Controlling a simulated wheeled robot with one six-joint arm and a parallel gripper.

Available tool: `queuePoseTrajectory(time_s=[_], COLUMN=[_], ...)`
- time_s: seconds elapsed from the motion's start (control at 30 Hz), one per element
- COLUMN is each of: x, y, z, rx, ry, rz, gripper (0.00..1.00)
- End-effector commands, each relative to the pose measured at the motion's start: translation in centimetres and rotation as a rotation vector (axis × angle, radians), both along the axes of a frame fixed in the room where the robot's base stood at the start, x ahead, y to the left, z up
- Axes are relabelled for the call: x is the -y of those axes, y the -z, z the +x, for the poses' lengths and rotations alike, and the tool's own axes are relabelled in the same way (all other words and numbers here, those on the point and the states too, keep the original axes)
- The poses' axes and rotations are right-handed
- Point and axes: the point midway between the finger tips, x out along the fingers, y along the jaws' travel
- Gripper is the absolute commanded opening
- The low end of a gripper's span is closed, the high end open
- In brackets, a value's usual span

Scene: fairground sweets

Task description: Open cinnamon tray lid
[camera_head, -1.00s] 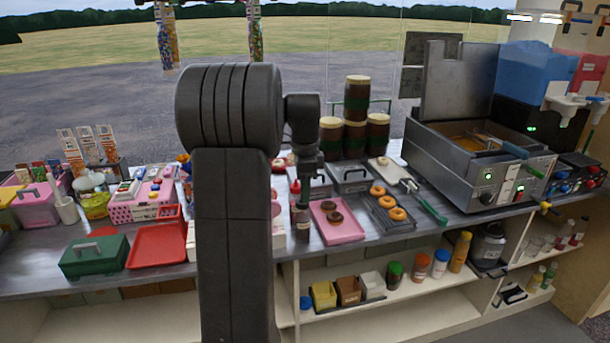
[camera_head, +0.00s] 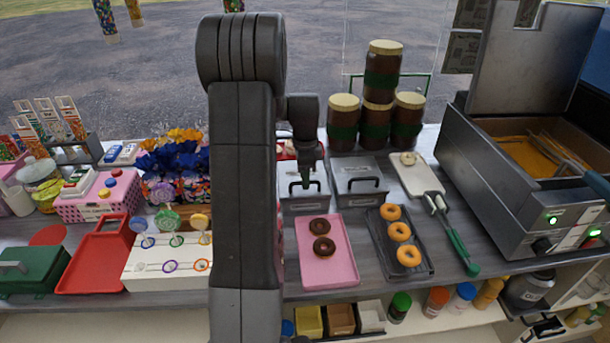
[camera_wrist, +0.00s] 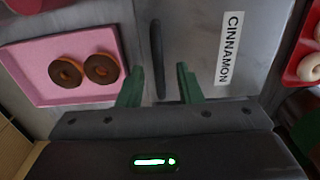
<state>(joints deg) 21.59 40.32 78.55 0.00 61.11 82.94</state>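The cinnamon tray lid (camera_wrist: 190,30) is a flat grey metal lid with a white CINNAMON label (camera_wrist: 228,48) and a dark bar handle (camera_wrist: 157,58). The lid lies closed. In the head view the lid (camera_head: 291,207) is behind the pink tray, partly hidden by my arm. My gripper (camera_wrist: 159,88) is open, with its green fingers on either side of the handle's near end in the wrist view. There is a gap on both sides, and nothing is held. In the head view my gripper (camera_head: 306,178) points down at the handle.
A second lidded metal tray (camera_head: 361,178) stands just right. The pink tray (camera_head: 311,277) with two chocolate doughnuts lies in front, with a dark rack (camera_head: 421,269) of doughnuts beside it. Stacked jars (camera_head: 375,128) stand behind. The fryer (camera_head: 510,200) is at the right.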

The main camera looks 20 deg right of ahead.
Motion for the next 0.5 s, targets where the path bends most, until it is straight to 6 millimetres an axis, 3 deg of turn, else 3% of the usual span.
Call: queuePoseTrajectory(time_s=[0.23, 0.4, 0.5], x=[0.0, 0.0, 0.0], y=[0.1, 0.09, 0.08], z=[0.01, 0.01, 0.01], rx=[0.0, 0.0, 0.0], ry=[0.0, 0.0, 0.0], rz=[0.0, 0.0, 0.0], gripper=[0.32, 0.01, 0.0])
